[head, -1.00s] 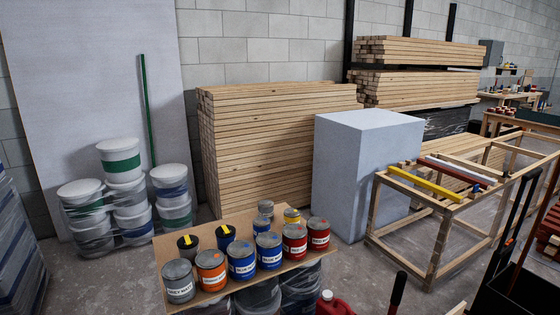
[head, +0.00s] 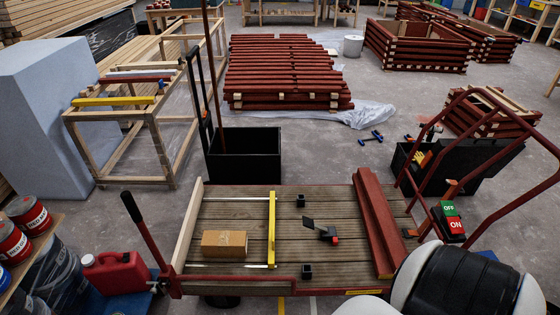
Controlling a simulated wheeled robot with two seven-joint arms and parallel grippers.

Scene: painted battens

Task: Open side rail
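A flat cart with a grey plank deck (head: 236,207) stands in front of me in the head view. A low red rail (head: 240,285) runs along its near edge, and a pale wooden board (head: 187,228) stands upright along its left edge. A red upright lever (head: 144,232) with a black grip rises at the near left corner. I cannot tell which part is the side rail to open. Neither gripper is in view. A white and black rounded part of my own body covers the cart's near right corner.
On the deck are a cardboard box (head: 224,243), a yellow bar (head: 272,230), a black clamp-like tool (head: 321,230) and red battens (head: 378,222). A red jerrycan (head: 117,273) stands left. A black bin (head: 244,155) stands behind. A red tubular frame (head: 505,155) rises at right.

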